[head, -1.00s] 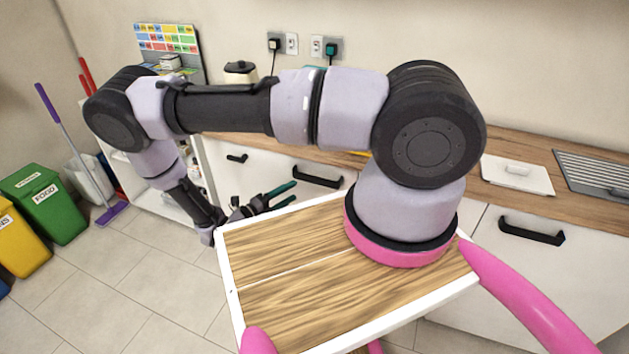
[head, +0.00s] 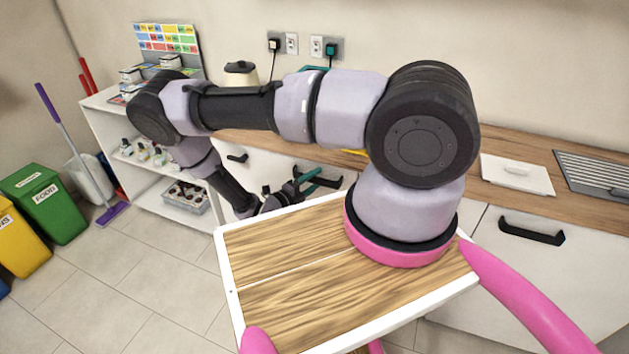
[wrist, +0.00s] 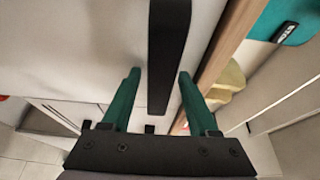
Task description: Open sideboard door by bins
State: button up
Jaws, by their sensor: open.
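The white sideboard (head: 262,160) stands under the oak worktop, with black bar handles. One small handle (head: 237,158) is at its left, on the side toward the bins. A longer handle (head: 333,181) is to the right of it, partly behind my gripper (head: 318,181). My gripper is open and empty, with green fingers at that longer handle. In the wrist view, the black handle (wrist: 169,50) runs between and past the two fingertips of my gripper (wrist: 159,75). I cannot tell whether they touch it. The door fronts look closed; their lower parts are hidden by my arm and body.
A green bin (head: 45,208) and a yellow bin (head: 20,250) stand on the floor at left. A white open shelf (head: 165,190) with small goods adjoins the sideboard. A purple broom (head: 75,150) leans at the wall. The tiled floor in between is clear.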

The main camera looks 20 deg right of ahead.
grip_shut()
dwell(1.4)
